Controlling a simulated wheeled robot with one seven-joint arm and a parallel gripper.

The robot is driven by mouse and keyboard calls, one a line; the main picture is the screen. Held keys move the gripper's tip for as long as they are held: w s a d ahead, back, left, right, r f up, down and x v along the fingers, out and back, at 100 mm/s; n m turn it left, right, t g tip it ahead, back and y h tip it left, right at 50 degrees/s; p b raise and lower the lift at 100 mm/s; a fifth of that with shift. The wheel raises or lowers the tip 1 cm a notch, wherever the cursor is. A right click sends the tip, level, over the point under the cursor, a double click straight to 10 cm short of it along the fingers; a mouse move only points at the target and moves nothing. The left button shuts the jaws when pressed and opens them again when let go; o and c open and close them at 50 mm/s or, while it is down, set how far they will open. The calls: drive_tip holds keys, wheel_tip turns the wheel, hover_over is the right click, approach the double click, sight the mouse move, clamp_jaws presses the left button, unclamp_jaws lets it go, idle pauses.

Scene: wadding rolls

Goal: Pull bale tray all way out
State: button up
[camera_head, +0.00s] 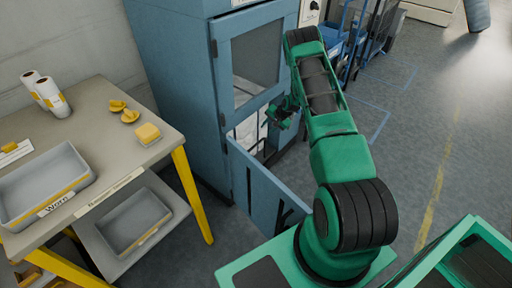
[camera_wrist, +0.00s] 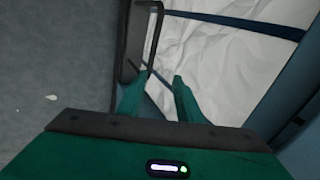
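The bale tray's white crumpled bale (camera_head: 249,130) shows through the lower opening of the blue cabinet. In the wrist view the white bale (camera_wrist: 225,55) fills much of the upper right, crossed by a dark blue strap or bar (camera_wrist: 235,24). A dark bar-like handle (camera_wrist: 130,45) stands at the bale's left edge. My gripper (camera_head: 282,112) is in front of the cabinet opening. In the wrist view its two green fingers (camera_wrist: 163,77) are apart, with their tips close to the handle's lower end. Contact with the handle cannot be told.
The blue cabinet's lower door (camera_head: 262,192) hangs open toward me; its upper windowed door (camera_head: 255,60) is beside my arm. A table (camera_head: 95,125) with rolls, yellow pieces and a grey tray (camera_head: 45,180) stands left. Floor (camera_head: 430,100) at right is clear.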

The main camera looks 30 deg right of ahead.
drive_tip(key=m, duration=0.1)
approach(255, 146)
drive_tip(key=shift+t+y, duration=0.3)
drive_tip(key=x, duration=0.7)
drive_tip(key=shift+d+f, duration=0.2)
drive_tip(key=shift+f, duration=0.25)
